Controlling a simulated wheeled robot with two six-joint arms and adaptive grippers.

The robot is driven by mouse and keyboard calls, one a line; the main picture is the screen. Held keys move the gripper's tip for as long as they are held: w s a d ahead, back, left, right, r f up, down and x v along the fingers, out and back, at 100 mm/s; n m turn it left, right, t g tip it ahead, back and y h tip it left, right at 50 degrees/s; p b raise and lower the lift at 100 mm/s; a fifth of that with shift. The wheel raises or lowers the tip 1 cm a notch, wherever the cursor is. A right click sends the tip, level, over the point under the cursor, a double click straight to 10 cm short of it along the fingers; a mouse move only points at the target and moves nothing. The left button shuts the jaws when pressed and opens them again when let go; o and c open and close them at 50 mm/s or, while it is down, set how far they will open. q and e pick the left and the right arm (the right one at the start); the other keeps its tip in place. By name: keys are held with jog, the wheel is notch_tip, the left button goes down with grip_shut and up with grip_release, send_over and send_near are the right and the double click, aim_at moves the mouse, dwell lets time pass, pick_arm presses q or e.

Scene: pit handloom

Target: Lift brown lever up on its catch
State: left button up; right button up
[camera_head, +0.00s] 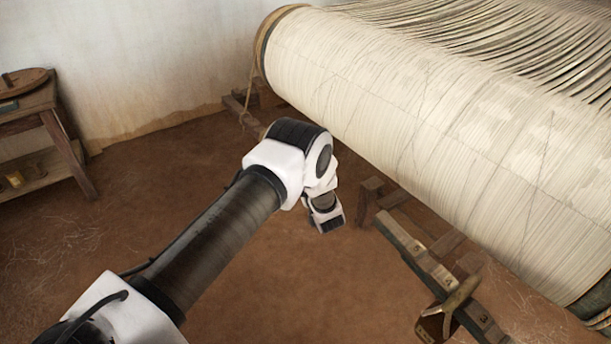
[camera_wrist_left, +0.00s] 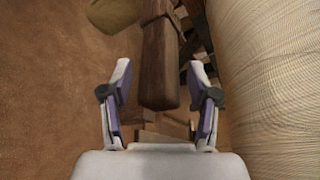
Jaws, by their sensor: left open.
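In the left wrist view, a brown wooden lever (camera_wrist_left: 160,52) comes down from the top edge, and its blunt end lies between my fingers. My left gripper (camera_wrist_left: 159,72) is open, with one finger on each side of the lever and a gap visible on both sides. I cannot tell how deep the lever sits between the fingers. In the head view, my left wrist hangs over the floor left of a notched, numbered wooden beam (camera_head: 432,268); the fingers are hidden there. I cannot clearly pick out the lever or its catch in the head view. My right gripper is not in view.
A large warp roller (camera_head: 430,120) wound with cream thread fills the right side; it also borders the wrist view (camera_wrist_left: 275,90). A forked wooden piece (camera_head: 456,300) sits across the numbered beam. A small wooden table (camera_head: 45,122) stands at the left. The brown floor between is clear.

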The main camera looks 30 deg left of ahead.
pick_arm(q)
jog(key=x, duration=0.3)
jog(key=shift+w+a, duration=0.1)
jog(key=shift+a, duration=0.1)
grip_shut()
jog(key=shift+g+h, duration=0.3)
jog(key=shift+h, duration=0.2)
jog(key=r+p, duration=0.2)
jog(key=r, duration=0.1)
jog(key=r+p, duration=0.3)
jog(key=r, duration=0.1)
jog(key=shift+w+a+r, duration=0.1)
jog(key=shift+a+r, duration=0.15)
jog(key=shift+r+p, duration=0.2)
jog(key=shift+p, duration=0.2)
jog(key=shift+f, duration=0.3)
jog(key=shift+c, duration=1.1)
grip_release()
jog(key=shift+o, duration=1.1)
jog(key=shift+f, duration=0.15)
